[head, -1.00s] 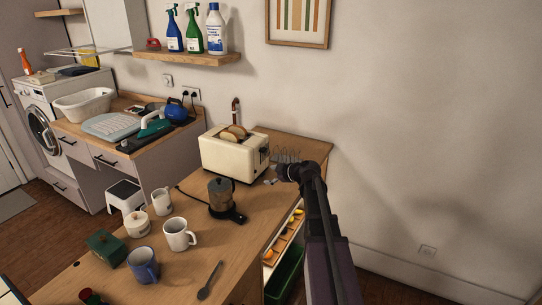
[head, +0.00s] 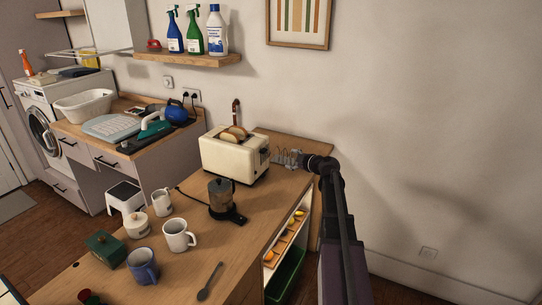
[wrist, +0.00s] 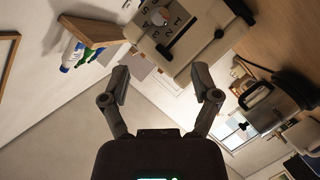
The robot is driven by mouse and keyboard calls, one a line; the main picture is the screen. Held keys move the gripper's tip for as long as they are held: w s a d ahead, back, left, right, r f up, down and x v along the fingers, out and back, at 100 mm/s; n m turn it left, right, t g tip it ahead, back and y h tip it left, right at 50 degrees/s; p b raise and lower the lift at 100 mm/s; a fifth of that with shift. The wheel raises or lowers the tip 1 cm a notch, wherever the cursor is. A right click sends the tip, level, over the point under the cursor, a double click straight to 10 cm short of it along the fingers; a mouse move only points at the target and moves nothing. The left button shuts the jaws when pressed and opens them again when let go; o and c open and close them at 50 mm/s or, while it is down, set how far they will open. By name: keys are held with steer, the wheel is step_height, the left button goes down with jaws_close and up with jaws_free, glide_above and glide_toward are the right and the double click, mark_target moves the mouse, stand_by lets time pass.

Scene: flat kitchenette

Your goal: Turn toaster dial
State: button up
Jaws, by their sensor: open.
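The cream toaster (head: 234,157), with bread slices in its top, stands at the back of the wooden counter. Its end panel faces my gripper; in the wrist view the toaster (wrist: 206,48) fills the top, tilted, with a dial (wrist: 158,17) and printed lettering near the top edge. The dial is partly cut off, so its setting is unclear. My gripper (head: 288,159) is just right of the toaster's end in the head view.
Mugs (head: 178,235), a green box (head: 107,248) and a spoon (head: 209,281) lie nearer. The wall (head: 440,130) is behind; open shelves (head: 287,243) are below the counter's right side.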

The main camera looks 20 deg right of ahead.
mark_target(269, 154)
steer(key=b+x, duration=0.3)
steer(key=x, duration=1)
steer(key=shift+w+f+b, duration=0.1)
steer(key=shift+w+b, duration=0.1)
steer(key=shift+b, duration=0.1)
jaws_close()
